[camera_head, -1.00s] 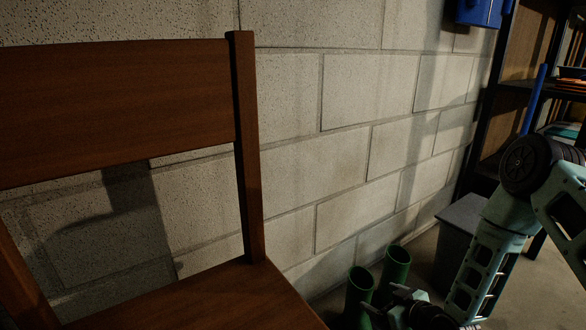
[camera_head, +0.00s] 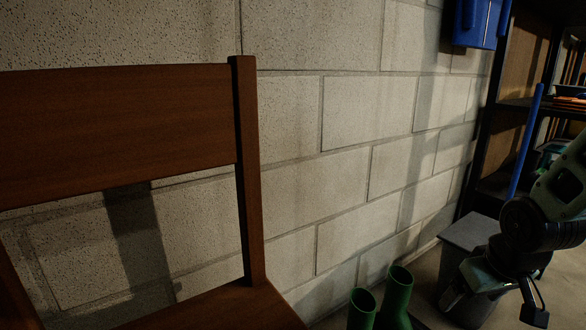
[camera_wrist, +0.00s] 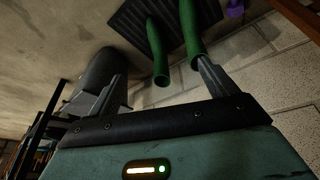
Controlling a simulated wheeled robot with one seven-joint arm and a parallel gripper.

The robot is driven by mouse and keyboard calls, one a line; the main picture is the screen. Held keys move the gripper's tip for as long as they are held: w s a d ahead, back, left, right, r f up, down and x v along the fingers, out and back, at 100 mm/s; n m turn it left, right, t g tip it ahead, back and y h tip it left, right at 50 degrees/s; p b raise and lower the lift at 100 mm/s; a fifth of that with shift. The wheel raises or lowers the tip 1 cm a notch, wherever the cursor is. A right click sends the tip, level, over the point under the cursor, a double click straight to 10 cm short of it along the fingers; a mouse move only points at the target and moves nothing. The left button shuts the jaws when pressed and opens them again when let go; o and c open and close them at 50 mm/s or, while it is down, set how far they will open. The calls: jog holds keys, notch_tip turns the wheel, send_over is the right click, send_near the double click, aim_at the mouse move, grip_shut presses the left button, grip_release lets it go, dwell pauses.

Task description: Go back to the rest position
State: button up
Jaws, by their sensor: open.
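My gripper (camera_head: 494,303) is at the lower right of the head view, in front of the grey bin and right of the green boots. In the wrist view my gripper (camera_wrist: 162,76) shows its two fingers spread wide, with nothing held between them. My arm comes in from the right edge of the head view.
A wooden chair (camera_head: 246,170) fills the left. Two green boots (camera_head: 398,292) stand by the block wall; the wrist view shows them on a black ribbed mat (camera_wrist: 172,37). A grey bin (camera_head: 470,234), a shelf (camera_head: 495,130) and a blue wall container (camera_head: 478,22) are at right.

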jog(key=s+a+r+n+g+p, duration=0.4)
jog(key=s+a+r+n+p, duration=0.3)
jog(key=s+a+r+p, duration=0.95)
notch_tip(320, 180, up, 39)
jog(key=s+a+p, duration=0.2)
jog(key=p, duration=3.1)
jog(key=shift+m+y+p, duration=0.3)
jog(key=shift+m+p, duration=0.05)
jog(key=shift+m, duration=0.05)
